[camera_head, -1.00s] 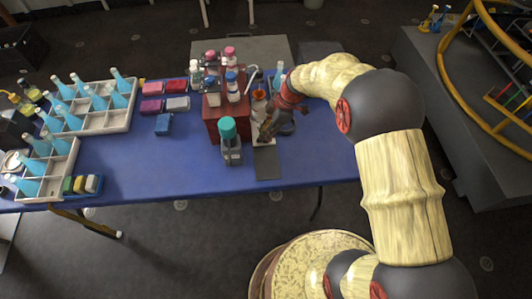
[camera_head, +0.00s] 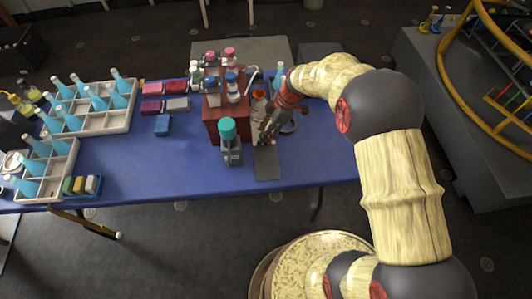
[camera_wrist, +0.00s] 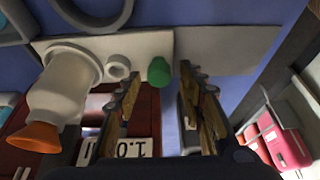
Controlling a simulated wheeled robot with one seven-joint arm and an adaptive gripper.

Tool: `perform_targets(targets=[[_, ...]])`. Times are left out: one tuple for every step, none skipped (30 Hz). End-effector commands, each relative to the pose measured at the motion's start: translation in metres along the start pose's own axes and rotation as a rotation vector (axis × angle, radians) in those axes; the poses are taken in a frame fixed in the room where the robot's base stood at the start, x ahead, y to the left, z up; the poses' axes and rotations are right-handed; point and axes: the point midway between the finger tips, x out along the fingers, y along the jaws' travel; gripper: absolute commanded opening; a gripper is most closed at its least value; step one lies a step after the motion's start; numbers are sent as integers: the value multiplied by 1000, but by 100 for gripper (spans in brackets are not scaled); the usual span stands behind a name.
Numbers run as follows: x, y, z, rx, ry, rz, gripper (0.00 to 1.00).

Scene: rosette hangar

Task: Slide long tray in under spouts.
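My gripper (camera_head: 268,133) is low over the blue table, beside the dark red rack (camera_head: 227,122). In the wrist view my gripper (camera_wrist: 157,84) is open, with a clear gap between its fingers. A small green cylinder (camera_wrist: 158,72) shows just beyond the gap, at the end of a pale flat strip (camera_wrist: 140,42). A flat grey strip (camera_wrist: 228,42) continues to the right; in the head view this grey strip (camera_head: 267,165) reaches toward the front edge. I cannot tell which strip is the long tray. A white bottle with an orange tip (camera_wrist: 55,95) is left of the fingers. No spouts show clearly.
A grey bottle with a teal cap (camera_head: 230,145) stands close left of the grey strip. Bottles stand on the red rack. Pale crates (camera_head: 108,124) of blue bottles are at left.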

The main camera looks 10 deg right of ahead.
Motion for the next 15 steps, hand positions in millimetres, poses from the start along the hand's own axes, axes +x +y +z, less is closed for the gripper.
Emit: perform_targets(targets=[[0, 0, 0, 0, 0, 0, 39], [0, 0, 0, 0, 0, 0, 39], [0, 0, 0, 0, 0, 0, 39], [-1, 0, 0, 0, 0, 0, 39], [-1, 0, -1, 0, 0, 0, 39], [-3, 0, -1, 0, 0, 1, 39], [-4, 0, -2, 0, 0, 1, 39], [-6, 0, -2, 0, 0, 1, 39], [-8, 0, -3, 0, 0, 1, 39], [-10, 1, -4, 0, 0, 2, 39], [-12, 1, -5, 0, 0, 2, 39], [-15, 1, -6, 0, 0, 2, 39], [-17, 0, -7, 0, 0, 2, 39], [-19, 0, -8, 0, 0, 1, 39], [-22, 0, -9, 0, 0, 1, 39]])
